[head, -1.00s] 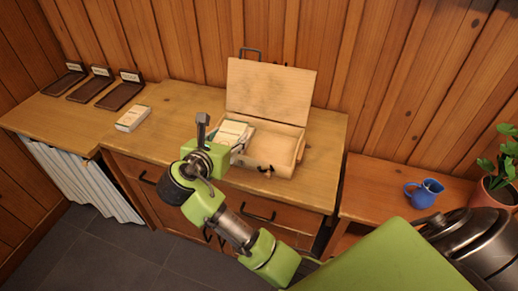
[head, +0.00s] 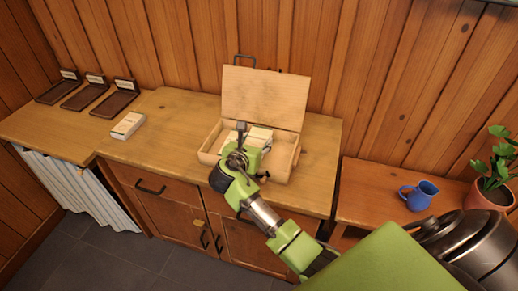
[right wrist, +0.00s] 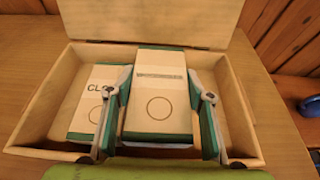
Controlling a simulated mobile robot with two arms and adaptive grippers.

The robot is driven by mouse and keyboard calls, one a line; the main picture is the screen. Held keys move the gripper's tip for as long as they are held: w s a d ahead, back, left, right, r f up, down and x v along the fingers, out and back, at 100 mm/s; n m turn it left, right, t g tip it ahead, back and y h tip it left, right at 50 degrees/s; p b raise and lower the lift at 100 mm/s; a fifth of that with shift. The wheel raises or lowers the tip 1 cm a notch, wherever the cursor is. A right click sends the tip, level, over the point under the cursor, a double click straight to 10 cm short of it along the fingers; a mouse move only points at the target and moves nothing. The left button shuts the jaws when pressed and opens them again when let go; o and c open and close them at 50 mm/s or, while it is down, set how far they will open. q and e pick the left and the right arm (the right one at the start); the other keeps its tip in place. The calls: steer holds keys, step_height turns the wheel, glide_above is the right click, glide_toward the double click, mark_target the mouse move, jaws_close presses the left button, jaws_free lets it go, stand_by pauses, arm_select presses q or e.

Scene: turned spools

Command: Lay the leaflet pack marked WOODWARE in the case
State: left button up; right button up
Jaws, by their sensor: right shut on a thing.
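The open wooden case (head: 281,171) stands on the counter with its lid (head: 264,98) raised; its rim also shows in the right wrist view (right wrist: 245,118). My right gripper (right wrist: 160,112) is shut on a cream leaflet pack (right wrist: 158,98) with green edges, a ring and a small label strip too small to read. The held pack (head: 260,134) is over the middle of the case; whether it touches the floor cannot be told. Another pack (right wrist: 88,88), lettered "CL" and partly covered by a finger, lies in the left of the case. My left gripper is not in view.
A pale pack (head: 128,125) lies on the counter left of the case. Several dark trays (head: 113,103) with labels stand at the far left. A blue jug (head: 420,195) and a potted plant (head: 488,185) are on the lower bench at right. Counter between pack and case is clear.

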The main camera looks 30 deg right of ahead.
steer(key=shift+d+f, duration=0.4)
steer(key=shift+f, duration=0.8)
steer(key=shift+d+f, duration=0.1)
steer(key=shift+f, duration=0.85)
steer(key=shift+f, duration=0.1)
steer(key=o, duration=0.9)
steer(key=v, duration=1.2)
steer(key=shift+s, duration=0.1)
